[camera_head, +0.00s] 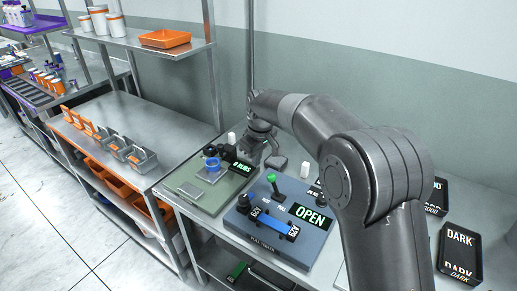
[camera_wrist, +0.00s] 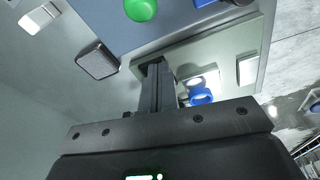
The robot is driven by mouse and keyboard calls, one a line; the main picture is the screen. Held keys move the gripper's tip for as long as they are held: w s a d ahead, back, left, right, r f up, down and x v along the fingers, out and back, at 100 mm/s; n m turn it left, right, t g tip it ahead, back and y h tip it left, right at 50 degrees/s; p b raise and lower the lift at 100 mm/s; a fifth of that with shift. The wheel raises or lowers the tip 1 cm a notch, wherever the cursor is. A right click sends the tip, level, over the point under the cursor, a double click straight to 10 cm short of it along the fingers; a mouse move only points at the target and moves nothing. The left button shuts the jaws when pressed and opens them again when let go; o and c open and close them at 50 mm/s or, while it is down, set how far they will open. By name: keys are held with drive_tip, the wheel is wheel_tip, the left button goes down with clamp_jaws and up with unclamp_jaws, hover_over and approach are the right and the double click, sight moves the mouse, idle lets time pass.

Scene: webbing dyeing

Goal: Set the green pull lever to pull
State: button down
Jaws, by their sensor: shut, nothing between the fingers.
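The green pull lever (camera_head: 272,180) has a green round knob on a dark stem. It stands on a blue-grey panel (camera_head: 300,247) with a PULL label (camera_head: 281,209) beside its base and a lit display (camera_head: 310,215) reading OPEN. The knob (camera_wrist: 140,9) also shows at the top edge of the wrist view; its stem is hidden there. My gripper (camera_head: 257,150) is behind and to the left of the lever in the head view, apart from it. In the wrist view its fingers (camera_wrist: 155,72) are together and empty.
A blue bar (camera_head: 268,222) lies across the panel's front. A green-grey rub tester (camera_head: 195,203) with a lit display and blue ring (camera_head: 212,164) stands to the left. A dark block (camera_head: 276,162) and white bottle (camera_head: 305,169) stand behind. Dark trays (camera_head: 461,249) lie right.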

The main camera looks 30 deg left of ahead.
sight(274, 185)
wheel_tip(274, 185, down, 2)
drive_tip(key=shift+a+f, duration=0.1)
drive_tip(key=shift+f, duration=0.05)
drive_tip(key=shift+w+d+f, duration=0.1)
drive_tip(key=shift+d+f, duration=0.05)
drive_tip(key=shift+d, duration=0.1)
drive_tip(key=shift+s+d+r, duration=0.2)
drive_tip(key=shift+d+r, duration=0.05)
drive_tip(key=shift+d, duration=0.45)
drive_tip(key=shift+s+d+r, duration=0.1)
drive_tip(key=shift+s+d, duration=0.1)
drive_tip(key=shift+d, duration=0.7)
drive_tip(key=shift+d, duration=0.1)
drive_tip(key=shift+d+r+y, duration=0.15)
drive_tip(key=shift+d+y, duration=0.05)
drive_tip(key=shift+y, duration=0.1)
